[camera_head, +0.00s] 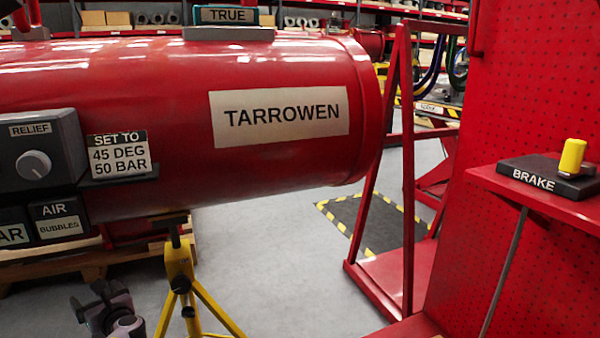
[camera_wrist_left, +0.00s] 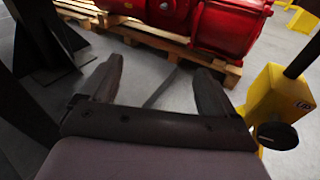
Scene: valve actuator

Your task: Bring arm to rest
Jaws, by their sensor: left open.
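My left gripper (camera_head: 100,306) shows at the bottom left of the head view, low and in front of the red cylinder (camera_head: 180,105). In the left wrist view my left gripper (camera_wrist_left: 158,85) is open, with its two dark fingers apart and only grey floor between them. It holds nothing. My right gripper is in neither view.
The cylinder carries a RELIEF knob (camera_head: 33,164) and a TARROWEN label (camera_head: 279,115). A yellow stand (camera_head: 180,275) is beside my left gripper. A BRAKE box (camera_head: 549,178) sits on a red shelf at right. Open grey floor (camera_head: 275,260) lies between.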

